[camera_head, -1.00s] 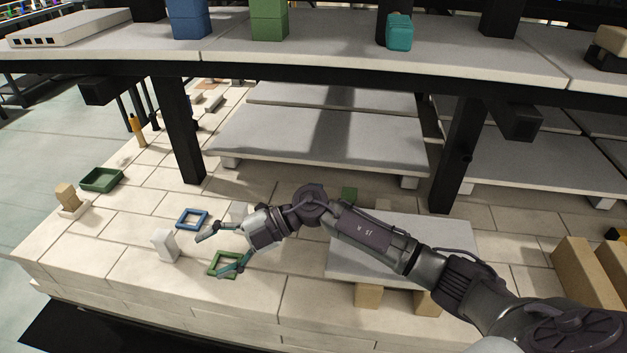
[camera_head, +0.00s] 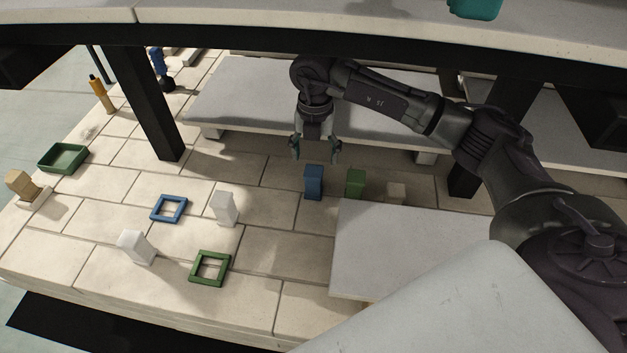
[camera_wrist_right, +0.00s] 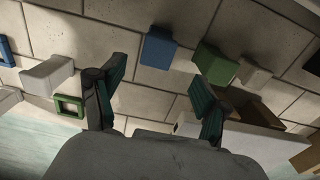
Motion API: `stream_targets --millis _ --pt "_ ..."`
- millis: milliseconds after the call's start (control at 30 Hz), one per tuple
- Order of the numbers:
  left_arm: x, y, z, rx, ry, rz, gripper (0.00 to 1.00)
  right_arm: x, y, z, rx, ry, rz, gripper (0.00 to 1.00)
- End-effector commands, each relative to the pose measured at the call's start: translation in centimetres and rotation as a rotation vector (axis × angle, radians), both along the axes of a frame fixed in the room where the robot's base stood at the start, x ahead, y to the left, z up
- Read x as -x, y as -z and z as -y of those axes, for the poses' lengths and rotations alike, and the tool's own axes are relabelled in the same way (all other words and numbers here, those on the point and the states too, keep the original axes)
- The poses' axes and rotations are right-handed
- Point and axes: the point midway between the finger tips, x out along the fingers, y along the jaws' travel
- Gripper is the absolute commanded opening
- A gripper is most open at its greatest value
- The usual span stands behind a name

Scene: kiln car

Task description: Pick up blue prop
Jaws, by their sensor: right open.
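The blue prop (camera_head: 314,182) is a small upright block on the pale brick deck in the head view. It also shows in the right wrist view (camera_wrist_right: 158,48), beyond and between the fingertips. My right gripper (camera_head: 315,150) points down above and just behind the block, open and empty, apart from it. Its two teal-padded fingers (camera_wrist_right: 158,85) show in the wrist view. A blue square frame (camera_head: 169,209) lies flat on the deck to the left. My left gripper is not in view.
A green block (camera_head: 355,183) and a small beige block (camera_head: 396,193) stand right of the blue one. White blocks (camera_head: 224,208) and a green frame (camera_head: 210,268) are at left. A grey slab (camera_head: 400,245) lies in front right; a dark post (camera_head: 145,100) stands behind left.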

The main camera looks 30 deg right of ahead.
Motion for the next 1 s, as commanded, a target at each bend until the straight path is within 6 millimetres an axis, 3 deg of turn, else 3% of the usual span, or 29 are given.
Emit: stream_targets --millis 100,367,633,967,1000 --pt "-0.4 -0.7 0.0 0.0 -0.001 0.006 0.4 0.0 2.2 0.0 0.0 0.001 -0.002 0.75" --pt "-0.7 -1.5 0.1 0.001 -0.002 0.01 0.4 -0.1 4.2 0.0 -0.001 -0.001 0.0 0.75" --pt "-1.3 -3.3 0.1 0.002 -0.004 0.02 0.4 -0.5 8.1 -0.1 -0.003 -0.001 -0.002 0.75" --pt "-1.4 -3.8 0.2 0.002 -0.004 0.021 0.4 -0.5 8.8 -0.1 -0.003 -0.001 0.001 0.75" --pt "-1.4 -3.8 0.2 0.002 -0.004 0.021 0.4 -0.5 8.8 -0.1 -0.003 -0.001 0.001 0.7"
